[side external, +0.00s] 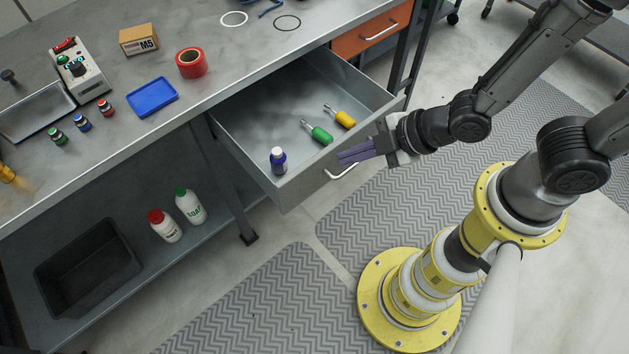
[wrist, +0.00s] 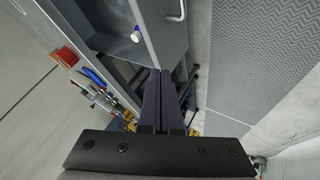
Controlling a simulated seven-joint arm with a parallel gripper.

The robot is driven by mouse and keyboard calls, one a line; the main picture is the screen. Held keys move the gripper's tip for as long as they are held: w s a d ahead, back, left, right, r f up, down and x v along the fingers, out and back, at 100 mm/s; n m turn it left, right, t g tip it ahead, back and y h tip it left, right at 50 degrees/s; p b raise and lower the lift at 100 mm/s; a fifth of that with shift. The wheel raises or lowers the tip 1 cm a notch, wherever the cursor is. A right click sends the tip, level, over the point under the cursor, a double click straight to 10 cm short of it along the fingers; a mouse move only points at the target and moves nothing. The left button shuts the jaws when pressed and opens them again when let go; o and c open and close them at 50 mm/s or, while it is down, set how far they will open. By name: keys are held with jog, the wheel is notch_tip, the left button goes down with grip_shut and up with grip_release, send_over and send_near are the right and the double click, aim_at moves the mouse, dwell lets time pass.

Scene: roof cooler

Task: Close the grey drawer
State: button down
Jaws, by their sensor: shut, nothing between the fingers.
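The grey drawer (side external: 303,191) is pulled open from under the workbench in the side external view. It holds a green-handled screwdriver (side external: 320,135), a yellow-handled screwdriver (side external: 344,119) and a small dark blue bottle with a white cap (side external: 278,161). Its bar handle (side external: 341,171) is on the front face; a handle also shows in the wrist view (wrist: 177,10). My gripper (side external: 341,160) is shut and empty, close to the drawer's front near the handle. Whether the fingers touch the front, I cannot tell. In the wrist view the dark fingers (wrist: 161,75) lie side by side.
An orange drawer (side external: 370,32) sits shut beside it. The bench top holds red tape (side external: 191,63), a blue tray (side external: 152,97) and a box (side external: 138,39). Below are two white bottles (side external: 190,206) and a black bin (side external: 90,266).

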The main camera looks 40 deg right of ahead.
jog(key=s+a+f+n+g, duration=0.1)
jog(key=s+f+g, duration=0.1)
jog(key=s+f, duration=0.2)
send_near(300, 195)
notch_tip(300, 195, down, 4)
jog(key=s+a, duration=0.2)
jog(key=shift+w+d, duration=0.1)
jog(key=shift+w, duration=1.8)
jog(key=w, duration=2.5)
jog(key=shift+s, duration=0.1)
